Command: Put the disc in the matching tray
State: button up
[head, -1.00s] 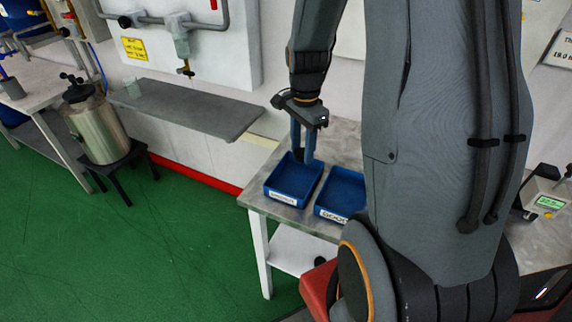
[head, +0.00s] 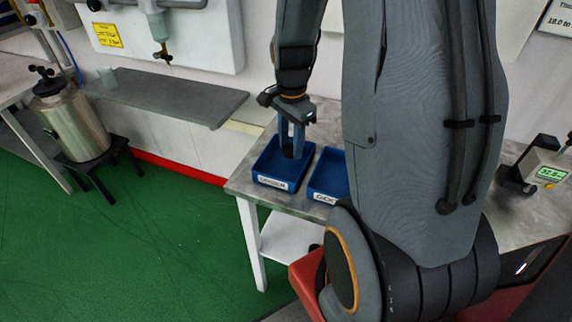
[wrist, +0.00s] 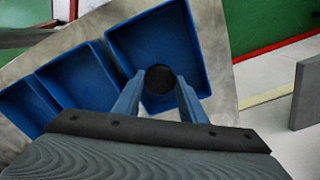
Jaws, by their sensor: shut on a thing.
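My gripper (head: 291,150) is shut on a dark round disc (wrist: 159,79), held between its two blue-grey fingertips. In the head view the disc (head: 288,152) shows small and dark over the left blue tray (head: 279,182). In the wrist view the disc overlaps the near part of that tray (wrist: 178,42); whether it touches the tray floor I cannot tell. The tray's white front label is too blurred to read surely. A second blue tray (head: 325,197) stands to its right, its label seeming to begin "GOO", partly hidden by my arm. The wrist view also shows a third tray (wrist: 20,108).
The trays stand on a grey metal table (head: 240,186). A gauge with a green display (head: 551,174) stands at the right; its reading is unclear. A grey wall shelf (head: 165,95) and a metal vessel (head: 75,125) on a black stool are at the left.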

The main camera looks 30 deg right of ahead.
jog(key=o, duration=1.1)
jog(key=shift+o, duration=0.2)
jog(key=shift+r, duration=0.15)
jog(key=shift+r+b, duration=0.65)
jog(key=shift+r, duration=3.15)
jog(key=s+a+f+n, duration=0.1)
jog(key=s+a+n, duration=0.2)
jog(key=a+n, duration=0.3)
jog(key=s+a+f+n+t, duration=0.1)
jog(key=s+a+n, duration=0.3)
jog(key=n, duration=0.6)
jog(key=a+f, duration=0.1)
jog(key=a, duration=0.1)
jog(key=shift+s+a+n, duration=0.25)
jog(key=shift+a+n, duration=0.05)
jog(key=shift+a, duration=0.05)
